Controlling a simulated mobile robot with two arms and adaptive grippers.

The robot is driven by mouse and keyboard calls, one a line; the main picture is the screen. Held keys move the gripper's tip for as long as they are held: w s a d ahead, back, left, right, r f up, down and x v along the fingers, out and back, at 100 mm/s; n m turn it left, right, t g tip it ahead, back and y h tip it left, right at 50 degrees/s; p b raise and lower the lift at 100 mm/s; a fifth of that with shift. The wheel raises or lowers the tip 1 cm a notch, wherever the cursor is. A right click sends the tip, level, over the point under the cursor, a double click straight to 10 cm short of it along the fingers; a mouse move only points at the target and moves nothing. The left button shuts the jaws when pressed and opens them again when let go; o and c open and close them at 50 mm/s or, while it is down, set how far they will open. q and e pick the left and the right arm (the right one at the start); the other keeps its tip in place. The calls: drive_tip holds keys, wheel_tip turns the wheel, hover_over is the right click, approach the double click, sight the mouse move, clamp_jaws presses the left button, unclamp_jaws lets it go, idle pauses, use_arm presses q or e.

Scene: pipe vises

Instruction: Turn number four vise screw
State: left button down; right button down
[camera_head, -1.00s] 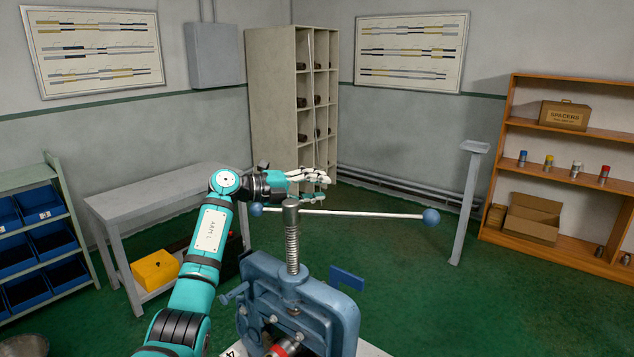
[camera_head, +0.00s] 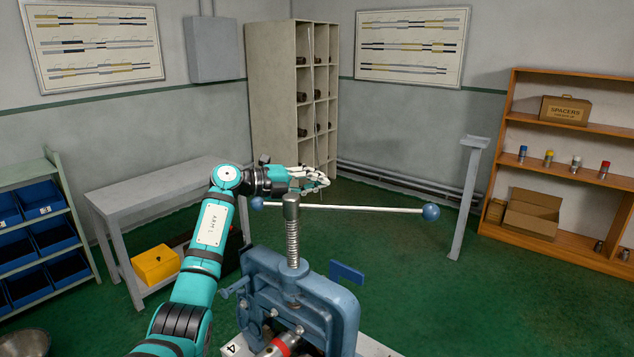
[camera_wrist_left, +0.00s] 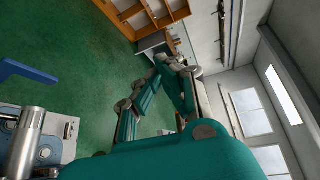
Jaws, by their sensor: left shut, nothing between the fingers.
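The blue pipe vise (camera_head: 305,290) stands at the lower middle of the head view, with a "4" on the plate at its foot. Its upright threaded screw (camera_head: 292,240) carries a long pale handle bar (camera_head: 365,208) with a blue ball at each end. A pipe with a red band (camera_head: 283,345) lies in the vise. My left gripper (camera_head: 322,181) is shut and empty, just behind and above the bar near the screw top; I cannot tell whether it touches the bar. In the left wrist view the gripper fingers (camera_wrist_left: 172,68) show, and the screw top (camera_wrist_left: 25,140) is at lower left. My right gripper is not in view.
A grey bench (camera_head: 155,190) with a yellow box (camera_head: 155,264) below stands left, beside blue bins (camera_head: 45,238). A grey post (camera_head: 467,200) and a wooden shelf (camera_head: 560,150) stand right. Green floor between is clear.

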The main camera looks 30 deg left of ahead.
use_arm(q)
drive_tip(key=c, duration=2)
unclamp_jaws()
drive_tip(key=shift+c, duration=0.2)
drive_tip(key=o, duration=0.7)
drive_tip(key=v, duration=1.2)
drive_tip(key=shift+a, duration=0.1)
